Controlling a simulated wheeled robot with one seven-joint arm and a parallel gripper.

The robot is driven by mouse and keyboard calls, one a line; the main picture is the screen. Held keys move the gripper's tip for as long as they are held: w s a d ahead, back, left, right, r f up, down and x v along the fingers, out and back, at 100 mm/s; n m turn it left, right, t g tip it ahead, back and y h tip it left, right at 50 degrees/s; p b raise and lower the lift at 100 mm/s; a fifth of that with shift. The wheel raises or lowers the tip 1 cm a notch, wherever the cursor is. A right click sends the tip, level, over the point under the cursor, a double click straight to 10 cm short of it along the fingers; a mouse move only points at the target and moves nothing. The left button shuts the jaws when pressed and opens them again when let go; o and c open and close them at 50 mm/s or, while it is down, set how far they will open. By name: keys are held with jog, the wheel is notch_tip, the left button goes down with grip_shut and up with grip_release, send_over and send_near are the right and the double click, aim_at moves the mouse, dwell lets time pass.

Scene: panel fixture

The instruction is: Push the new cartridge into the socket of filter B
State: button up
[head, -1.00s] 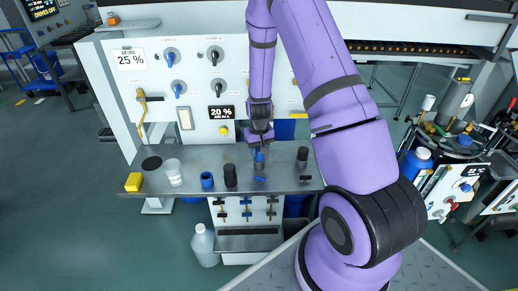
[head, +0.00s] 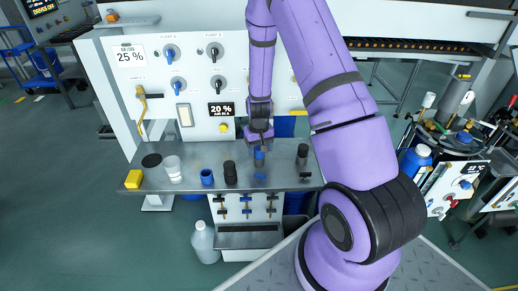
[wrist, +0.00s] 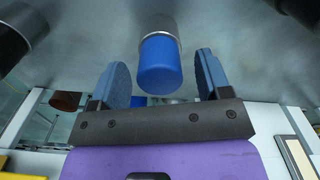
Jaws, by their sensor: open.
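The cartridge with a blue end (head: 259,155) and grey body stands upright at the middle of the bench, directly below my gripper (head: 259,141). In the wrist view the blue end of the cartridge (wrist: 160,66) lies between my two blue finger pads, with a gap on each side. My gripper (wrist: 161,72) is open and holds nothing. The foot of the cartridge is hard to make out, so I cannot tell how deep it sits in a socket. No label for filter B is legible.
On the bench (head: 190,184) are a yellow block (head: 133,180), a clear cup (head: 173,169), a blue cup (head: 207,178), a dark cylinder (head: 230,174) and another dark cylinder (head: 302,155). A panel with knobs rises behind. A flat blue piece (head: 260,177) lies in front of the cartridge.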

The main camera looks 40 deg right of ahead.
notch_tip(320, 180, up, 11)
jog(key=shift+f, duration=0.2)
dwell(0.3)
jog(key=s+a+r+n+t, duration=0.1)
jog(key=s+a+r, duration=0.2)
jog(key=r, duration=0.4)
jog(key=s+a+r+t, duration=0.1)
jog(key=s+a+r, duration=0.1)
jog(key=r, duration=0.6)
jog(key=s+a+r+n+t, duration=0.1)
jog(key=s+a+r, duration=0.2)
jog(key=r, duration=0.4)
jog(key=s+a+r+t, duration=0.1)
jog(key=s+a+r, duration=0.1)
jog(key=s+r, duration=0.3)
jog(key=s+a+r+n+t, duration=0.1)
jog(key=s+a+r, duration=0.2)
jog(key=s, duration=1)
jog(key=v, duration=0.3)
jog(key=shift+w, duration=0.35)
